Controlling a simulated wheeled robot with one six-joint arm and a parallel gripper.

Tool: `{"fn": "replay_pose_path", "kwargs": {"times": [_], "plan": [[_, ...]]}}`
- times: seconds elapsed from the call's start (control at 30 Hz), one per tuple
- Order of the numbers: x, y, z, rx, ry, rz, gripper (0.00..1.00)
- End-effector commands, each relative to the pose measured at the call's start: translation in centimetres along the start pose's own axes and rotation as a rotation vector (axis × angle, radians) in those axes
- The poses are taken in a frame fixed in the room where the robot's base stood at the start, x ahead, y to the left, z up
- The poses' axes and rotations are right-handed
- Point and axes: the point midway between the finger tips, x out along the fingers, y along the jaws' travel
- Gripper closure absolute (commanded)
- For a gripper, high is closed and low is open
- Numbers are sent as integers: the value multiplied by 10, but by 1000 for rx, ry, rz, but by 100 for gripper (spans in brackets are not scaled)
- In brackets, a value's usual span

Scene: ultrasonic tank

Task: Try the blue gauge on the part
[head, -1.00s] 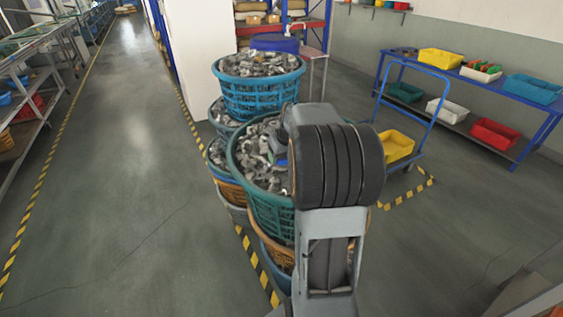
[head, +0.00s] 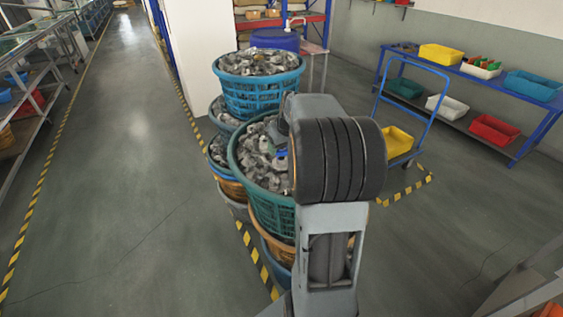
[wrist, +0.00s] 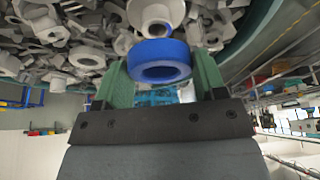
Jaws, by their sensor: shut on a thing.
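The blue gauge (wrist: 160,62) is a thick ring, seen between the two green fingers of my gripper (wrist: 160,78) in the wrist view. My gripper is shut on it. A pale grey metal part (wrist: 155,14) with a round end is just beyond the gauge, its end close against the ring's far side. I cannot tell whether they touch or whether the end has entered the ring. In the head view a small bit of blue (head: 281,154) shows over the teal basket (head: 272,212); my arm hides most of the gripper.
The teal basket is heaped with grey castings (head: 258,152). A blue basket (head: 258,98) of similar parts stands behind it. A blue trolley (head: 408,110) with a yellow bin (head: 397,141) is to the right. The aisle floor (head: 120,170) at left is clear.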

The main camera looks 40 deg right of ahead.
Motion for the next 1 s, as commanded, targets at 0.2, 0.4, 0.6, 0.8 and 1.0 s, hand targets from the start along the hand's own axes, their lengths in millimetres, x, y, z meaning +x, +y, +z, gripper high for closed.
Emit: {"fn": "replay_pose_path", "kwargs": {"times": [0.2,0.4,0.6,0.8,1.0], "plan": [[-1,0,-1,0,2,1,67],[-10,0,-5,0,2,1,67],[-28,0,-12,-1,3,1,67],[-38,0,-16,0,1,0,67],[-37,0,-16,0,1,0,67]]}}
